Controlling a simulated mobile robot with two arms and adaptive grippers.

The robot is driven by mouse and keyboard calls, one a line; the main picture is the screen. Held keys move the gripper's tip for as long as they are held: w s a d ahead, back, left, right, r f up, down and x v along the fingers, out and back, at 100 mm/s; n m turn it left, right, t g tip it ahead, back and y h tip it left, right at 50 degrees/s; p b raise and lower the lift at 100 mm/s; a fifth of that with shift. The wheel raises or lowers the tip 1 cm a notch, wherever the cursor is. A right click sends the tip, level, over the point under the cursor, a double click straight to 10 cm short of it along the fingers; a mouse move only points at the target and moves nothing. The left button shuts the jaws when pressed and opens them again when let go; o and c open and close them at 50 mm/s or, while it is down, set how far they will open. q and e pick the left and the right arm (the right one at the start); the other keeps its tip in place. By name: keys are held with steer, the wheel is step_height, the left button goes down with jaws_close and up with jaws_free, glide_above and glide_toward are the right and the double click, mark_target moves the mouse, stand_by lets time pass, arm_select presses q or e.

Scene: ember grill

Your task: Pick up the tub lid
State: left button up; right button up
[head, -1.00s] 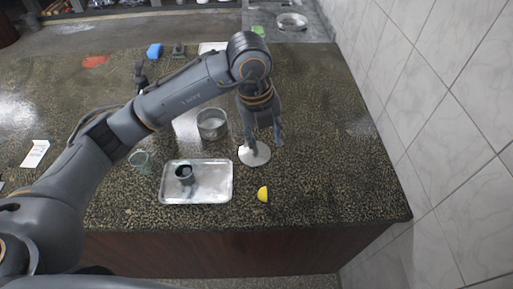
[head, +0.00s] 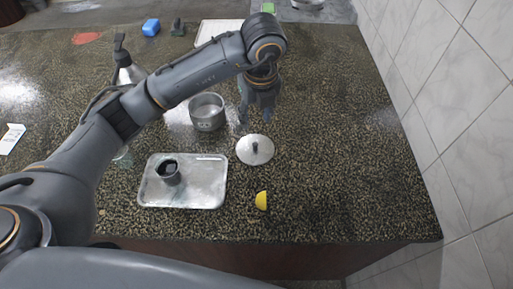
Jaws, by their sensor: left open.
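The tub lid (head: 255,150) is a round, flat metal disc with a dark knob in its middle. It lies on the dark speckled counter, right of a metal tub (head: 207,112). My left gripper (head: 257,118) is open and empty, its fingers pointing down just behind the lid in the head view. The knob is clear of the fingers. My right gripper is not in view.
A metal tray (head: 215,196) with a small dark cup (head: 168,171) stands at the front left. A yellow lemon piece (head: 261,200) lies in front of the lid. The counter (head: 350,150) is clear to the right, up to a tiled wall (head: 465,120).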

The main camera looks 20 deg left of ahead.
arm_select(q)
glide_above(255, 144)
steer(key=f, duration=0.5)
steer(key=shift+s+f+p, duration=0.3)
steer(key=shift+f, duration=0.05)
steer(key=shift+w+f, duration=0.1)
steer(key=shift+f, duration=0.25)
steer(key=shift+f+p, duration=0.55)
steer(key=shift+f, duration=0.05)
step_height(255, 144, down, 4)
steer(key=shift+w+d+r+p, duration=0.15)
steer(key=shift+r+p, duration=0.1)
steer(key=shift+p, duration=0.55)
steer(key=shift+w+f, duration=0.1)
steer(key=shift+f, duration=0.3)
jaws_close()
